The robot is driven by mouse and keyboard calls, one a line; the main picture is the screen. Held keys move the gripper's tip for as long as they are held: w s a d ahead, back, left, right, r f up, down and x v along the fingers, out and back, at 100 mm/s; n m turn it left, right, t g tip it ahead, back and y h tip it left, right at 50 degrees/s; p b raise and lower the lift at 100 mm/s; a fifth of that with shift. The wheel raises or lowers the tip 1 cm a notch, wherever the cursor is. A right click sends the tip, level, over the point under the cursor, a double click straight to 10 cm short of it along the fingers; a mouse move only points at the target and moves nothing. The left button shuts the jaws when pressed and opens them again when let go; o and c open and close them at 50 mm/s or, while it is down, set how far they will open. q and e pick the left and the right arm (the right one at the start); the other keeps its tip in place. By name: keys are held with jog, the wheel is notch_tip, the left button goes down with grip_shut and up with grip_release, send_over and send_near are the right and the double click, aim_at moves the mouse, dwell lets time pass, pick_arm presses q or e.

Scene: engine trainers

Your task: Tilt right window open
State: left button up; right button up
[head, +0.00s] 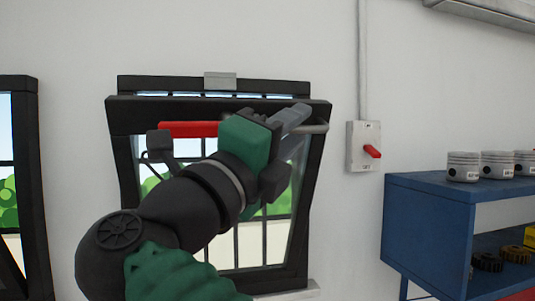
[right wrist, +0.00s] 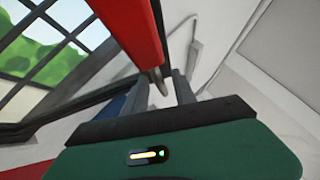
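The right window (head: 308,215) has a dark frame. Its sash leans inward at the top, leaving a narrow gap below the fixed upper frame (head: 160,84). A red handle bar (head: 190,129) runs across the upper sash; its middle is hidden behind my right gripper (head: 295,118). In the right wrist view the red bar (right wrist: 122,35) passes close above the gripper (right wrist: 162,88). The fingers stand apart, with the bar's grey end piece (right wrist: 158,82) showing between or just beyond them; contact is unclear. My left gripper is not in view.
A grey switch box (head: 363,146) with a red lever is on the wall right of the window. A blue shelf (head: 425,185) with pistons (head: 463,166) stands at the right. Another dark window frame (head: 35,190) is at the left edge.

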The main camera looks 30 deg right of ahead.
jog(key=b+v, duration=0.4)
jog(key=v, duration=1.2)
jog(key=shift+s, duration=0.1)
